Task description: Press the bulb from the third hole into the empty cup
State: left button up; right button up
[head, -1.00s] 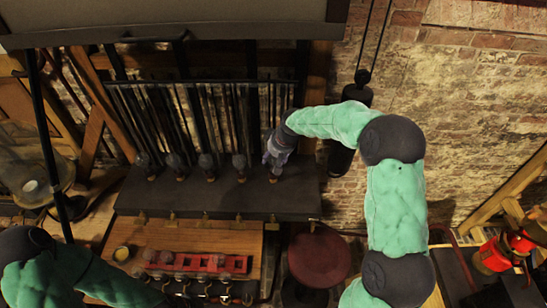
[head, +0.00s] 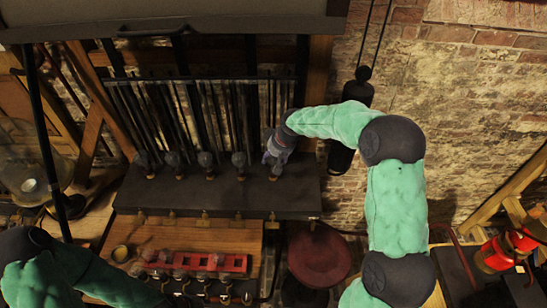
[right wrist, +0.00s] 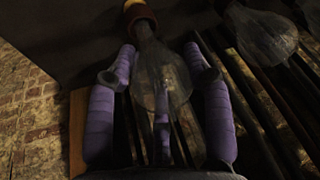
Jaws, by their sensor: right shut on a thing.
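My right gripper (head: 277,150) is above the right end of the dark shelf (head: 250,205). In the head view a small brass cup (head: 273,178) shows below the gripper. A red rack (head: 240,264) lies on the wooden board in front. My left arm enters at the lower left; its gripper is out of frame.
Several other bulbs (head: 239,162) stand in a row along the shelf, left of my right gripper. One neighbouring bulb (right wrist: 262,35) is close in the right wrist view. Dark vertical rods (head: 215,115) rise behind the row. A round red stool (head: 319,256) stands at front right.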

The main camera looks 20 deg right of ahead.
jog(key=shift+f+b, duration=0.75)
jog(key=shift+b, duration=0.05)
dwell(0.5)
jog(key=o, duration=1)
jog(key=shift+r, duration=0.1)
jog(key=shift+s+d+r, duration=0.1)
jog(key=shift+r, duration=0.5)
jog(key=shift+v, duration=3.3)
jog(key=shift+s+f, duration=0.15)
